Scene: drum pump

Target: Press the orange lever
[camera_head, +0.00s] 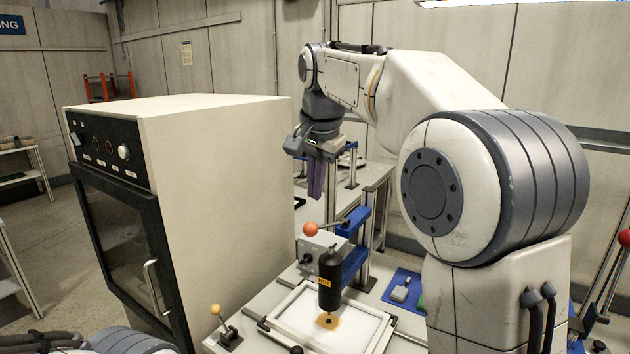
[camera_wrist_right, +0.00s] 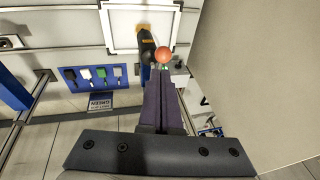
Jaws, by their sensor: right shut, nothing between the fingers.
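The orange lever's ball knob (camera_head: 311,229) stands at the top of a grey box (camera_head: 322,248) in the head view. In the wrist view the orange ball (camera_wrist_right: 164,54) shows just past my fingertips. My right gripper (camera_head: 316,196) points down with its dark purple fingers together and empty. In the head view it is above and behind the ball, apart from it. In the wrist view the closed fingers (camera_wrist_right: 160,74) fill the middle and hide part of what lies under them. My left gripper is not in view.
A black cylinder with a yellow label (camera_head: 330,280) stands over a white framed plate (camera_head: 297,321). A yellow-knobbed lever (camera_head: 215,309) stands at the front left. A large cream cabinet (camera_head: 217,170) blocks the left side. A blue bracket (camera_head: 355,260) stands right of the grey box.

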